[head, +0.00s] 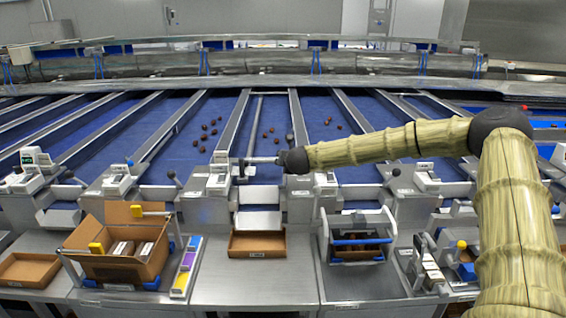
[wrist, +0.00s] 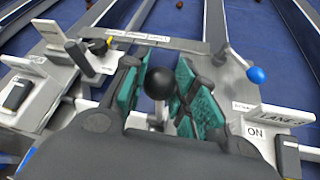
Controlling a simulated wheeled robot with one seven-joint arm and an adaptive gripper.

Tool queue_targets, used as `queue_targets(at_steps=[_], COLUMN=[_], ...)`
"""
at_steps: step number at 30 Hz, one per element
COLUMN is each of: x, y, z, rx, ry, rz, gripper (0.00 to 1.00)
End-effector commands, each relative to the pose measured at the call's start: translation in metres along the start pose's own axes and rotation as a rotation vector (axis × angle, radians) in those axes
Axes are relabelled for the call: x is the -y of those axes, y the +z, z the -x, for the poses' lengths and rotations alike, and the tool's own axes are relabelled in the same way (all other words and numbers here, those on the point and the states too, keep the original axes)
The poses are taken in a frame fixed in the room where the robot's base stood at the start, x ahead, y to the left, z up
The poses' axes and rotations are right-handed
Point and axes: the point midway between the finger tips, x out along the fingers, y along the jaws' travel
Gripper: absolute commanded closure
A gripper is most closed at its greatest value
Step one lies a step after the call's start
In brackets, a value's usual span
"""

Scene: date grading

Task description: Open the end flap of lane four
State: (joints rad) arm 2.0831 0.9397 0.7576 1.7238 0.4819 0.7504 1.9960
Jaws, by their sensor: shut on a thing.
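My gripper (head: 240,168) is at the front end of a blue lane near the middle of the head view. In the wrist view, its teal finger pads (wrist: 161,88) close around a black ball knob (wrist: 160,82), which stands at the lane end. A pale end flap (head: 258,196) slopes down at this lane's mouth, below my gripper, above a shallow cardboard tray (head: 257,243). A sign reading LANE (wrist: 282,116) is at the right of the wrist view; its number is unreadable.
A blue-tipped lever (wrist: 257,75) and an ON switch (wrist: 288,155) are close by on the right. Dark dates (head: 207,127) lie on the blue belts.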

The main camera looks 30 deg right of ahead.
Motion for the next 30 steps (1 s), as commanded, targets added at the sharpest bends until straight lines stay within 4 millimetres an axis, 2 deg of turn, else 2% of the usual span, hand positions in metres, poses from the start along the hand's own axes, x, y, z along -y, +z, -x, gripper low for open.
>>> queue_targets(at_steps=[1, 9, 19, 30], x=[0.000, 0.002, 0.003, 0.009], y=[0.006, 0.011, 0.015, 0.018], z=[-0.002, -0.011, -0.026, -0.057], rx=[-0.006, -0.085, -0.081, -0.078], ry=[-0.004, -0.019, -0.019, -0.018], rz=[-0.005, -0.021, -0.020, -0.021], gripper=[1.00, 1.00, 1.00, 1.00])
